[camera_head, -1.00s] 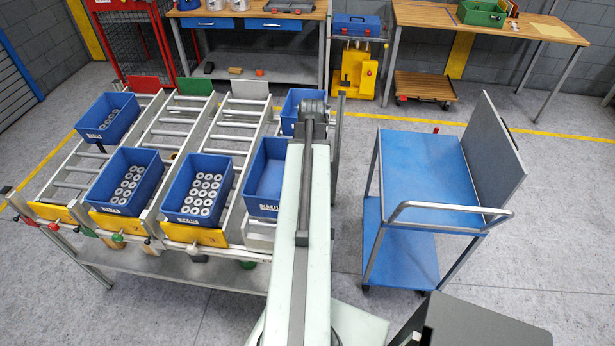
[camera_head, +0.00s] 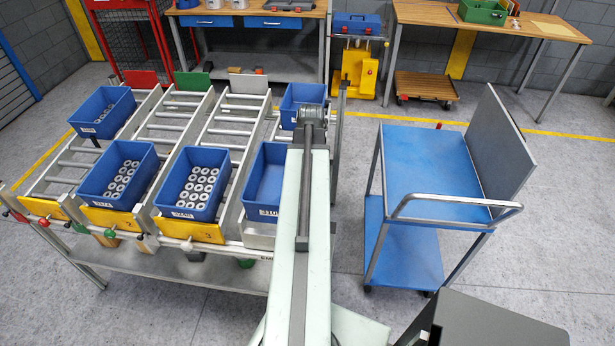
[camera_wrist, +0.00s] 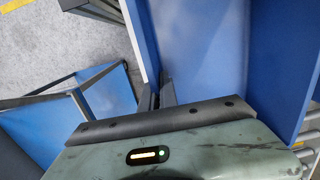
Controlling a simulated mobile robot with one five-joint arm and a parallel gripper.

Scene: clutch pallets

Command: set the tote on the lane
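An empty blue tote (camera_head: 268,188) with a white label stands at the near right end of the roller rack, partly hidden by my arm. In the wrist view my gripper (camera_wrist: 158,92) has its two dark fingers close together on either side of one wall of the blue tote (camera_wrist: 205,50), shut on it. In the head view my gripper is hidden behind my arm. The tote is above the rightmost lane's silver end (camera_head: 260,234); I cannot tell whether it touches. The third lane (camera_head: 236,118) has bare rollers behind its tote.
Blue totes with grey rings stand on the neighbouring lanes (camera_head: 118,176) (camera_head: 193,184), and another sits farther left (camera_head: 103,111). A blue tote (camera_head: 302,104) stands at the back right. A blue cart (camera_head: 425,165) stands right of the rack, with free floor between.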

